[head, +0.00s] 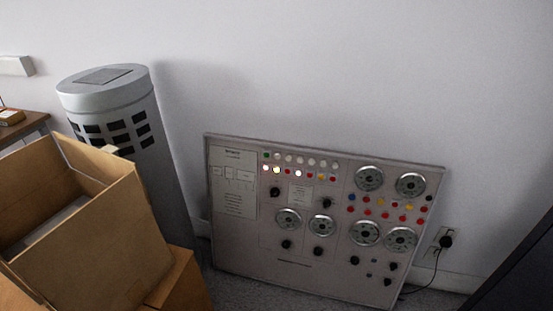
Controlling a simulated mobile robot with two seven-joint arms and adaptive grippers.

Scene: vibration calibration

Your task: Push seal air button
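A beige control panel (265,240) stands tilted on the floor against the white wall in the head view. It carries several round gauges (369,179), black knobs (275,192), and rows of small coloured buttons and lamps (312,175). Some lamps near its upper left glow white or yellow. The labels are too small to read, so I cannot tell which one is the seal air button. Neither my left nor my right gripper is in view.
Open cardboard boxes (95,215) stand at the lower left. Behind them is a grey cylinder (104,93) with dark vents. A wall outlet (440,242) with a plugged-in black cord is right of the panel. A dark object (520,270) fills the lower right corner.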

